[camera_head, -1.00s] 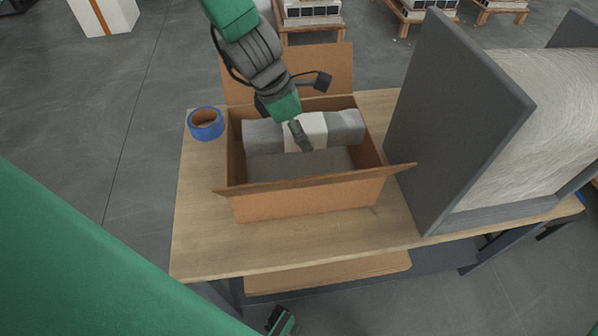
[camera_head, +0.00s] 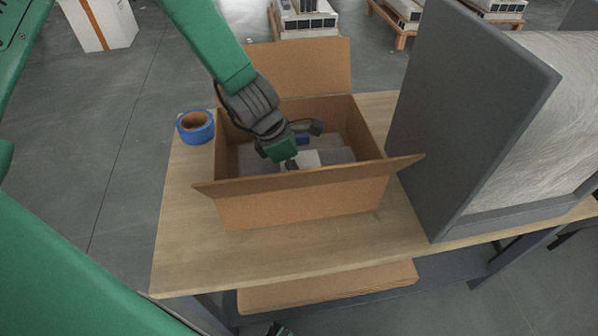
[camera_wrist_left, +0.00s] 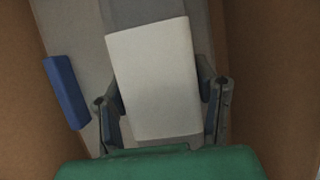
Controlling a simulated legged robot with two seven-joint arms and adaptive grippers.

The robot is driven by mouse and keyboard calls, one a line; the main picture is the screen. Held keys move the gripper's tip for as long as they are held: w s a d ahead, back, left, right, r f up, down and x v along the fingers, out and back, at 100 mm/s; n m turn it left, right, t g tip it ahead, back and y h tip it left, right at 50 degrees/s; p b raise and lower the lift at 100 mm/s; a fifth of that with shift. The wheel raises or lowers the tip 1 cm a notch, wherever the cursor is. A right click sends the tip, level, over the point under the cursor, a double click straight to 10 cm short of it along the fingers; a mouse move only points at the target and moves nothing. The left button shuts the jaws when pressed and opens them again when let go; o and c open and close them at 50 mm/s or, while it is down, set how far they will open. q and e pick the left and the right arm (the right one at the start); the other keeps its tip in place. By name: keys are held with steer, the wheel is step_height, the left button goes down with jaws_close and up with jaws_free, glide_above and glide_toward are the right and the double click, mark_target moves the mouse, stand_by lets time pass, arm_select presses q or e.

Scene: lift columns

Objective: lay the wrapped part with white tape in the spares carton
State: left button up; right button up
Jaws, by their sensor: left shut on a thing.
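The spares carton (camera_head: 300,206) stands open on the wooden table, with flaps spread at the front and back. The wrapped part, grey with a white tape band (camera_head: 306,159), is low inside the carton, largely hidden by my arm and the front wall. My left gripper (camera_head: 290,163) reaches down into the carton. In the left wrist view the two fingers (camera_wrist_left: 163,105) are on either side of the white tape band (camera_wrist_left: 155,80), shut on the part. I cannot tell whether the part touches the carton's bottom. My right gripper is not clearly identifiable.
A blue item (camera_head: 303,140) lies inside the carton and shows in the left wrist view (camera_wrist_left: 66,92). A blue tape roll (camera_head: 195,127) sits left of the carton. A grey frame with a film-wrapped roll (camera_head: 535,130) stands to the right. The table front (camera_head: 230,262) is clear.

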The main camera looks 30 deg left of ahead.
arm_select(q)
steer(key=shift+w+f, duration=0.1)
steer(key=shift+f, duration=0.3)
steer(key=shift+a, duration=0.4)
steer(key=shift+a+f, duration=0.1)
steer(key=shift+f, duration=0.05)
steer(key=shift+d+f, duration=0.35)
steer(key=o, duration=1.7)
steer(key=shift+a, duration=0.2)
arm_select(e)
steer(key=shift+a+f, duration=0.3)
arm_select(q)
steer(key=p+v, duration=0.4)
steer(key=v, duration=0.8)
steer(key=shift+w+d+r, duration=0.1)
steer(key=shift+d+r, duration=0.05)
steer(key=shift+d, duration=0.05)
steer(key=shift+a+r+p, duration=0.2)
steer(key=shift+r+p, duration=0.1)
steer(key=shift+r, duration=0.1)
arm_select(e)
step_height(320, 180, up, 5)
